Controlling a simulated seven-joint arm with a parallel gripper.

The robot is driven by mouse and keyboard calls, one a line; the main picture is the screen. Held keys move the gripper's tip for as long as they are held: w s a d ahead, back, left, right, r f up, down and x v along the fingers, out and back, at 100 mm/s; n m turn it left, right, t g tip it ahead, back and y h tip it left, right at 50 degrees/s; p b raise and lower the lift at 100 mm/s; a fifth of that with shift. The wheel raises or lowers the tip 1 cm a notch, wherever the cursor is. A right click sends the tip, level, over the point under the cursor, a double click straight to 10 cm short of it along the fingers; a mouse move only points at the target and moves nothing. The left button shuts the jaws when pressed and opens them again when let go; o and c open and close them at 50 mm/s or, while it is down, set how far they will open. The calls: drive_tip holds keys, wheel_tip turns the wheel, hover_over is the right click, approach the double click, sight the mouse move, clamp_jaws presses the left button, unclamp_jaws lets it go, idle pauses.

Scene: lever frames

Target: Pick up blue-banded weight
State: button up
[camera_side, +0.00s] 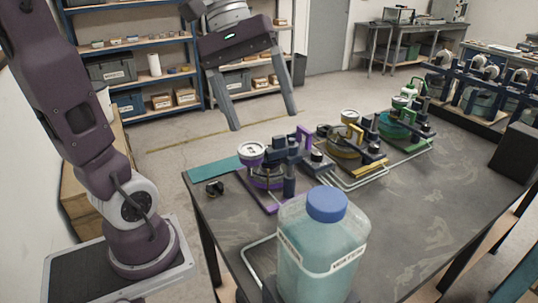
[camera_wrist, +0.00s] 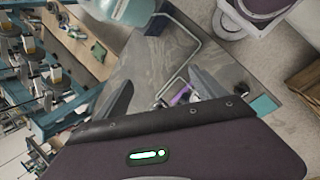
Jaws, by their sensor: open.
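I cannot clearly pick out a blue band on any weight. A small dark object (camera_side: 214,187) lies on the table near its left corner, beside a teal strip (camera_side: 215,169); its details are too small to tell. Three lever frames stand in a row: a purple one (camera_side: 270,207), a yellow one (camera_side: 374,167) and a green one (camera_side: 417,145), with dark cylinders and round pans on them. My gripper (camera_side: 262,120) is open and empty, high above the table's back left side. In the wrist view, its spread fingers (camera_wrist: 163,88) partly frame the purple lever frame (camera_wrist: 181,95).
A large water bottle (camera_side: 318,255) with a blue cap stands at the table's front. Bent pale tubing runs across the tabletop (camera_side: 410,215), whose right part is mostly clear. A dark box (camera_side: 515,152) is at the right. Shelves (camera_side: 135,60) stand behind.

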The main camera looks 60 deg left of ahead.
drive_tip(key=w+a+f+n+t+h, duration=0.1)
drive_tip(key=w+a+n+t+h, duration=0.3)
drive_tip(key=a+n, duration=0.55)
drive_tip(key=w+a+f+n+t+h, duration=0.1)
drive_tip(key=w+a+n+t+h, duration=0.3)
drive_tip(key=a, duration=1)
wheel_tip(320, 180, down, 18)
drive_tip(key=w+n+g, duration=0.1)
drive_tip(key=g, duration=0.1)
drive_tip(key=shift+y, duration=0.4)
drive_tip(key=x, duration=0.6)
drive_tip(key=shift+w+d+f, duration=0.1)
drive_tip(key=shift+w+f, duration=0.05)
drive_tip(key=shift+f, duration=0.25)
drive_tip(key=shift+d, duration=0.15)
drive_tip(key=shift+w, duration=0.1)
clamp_jaws()
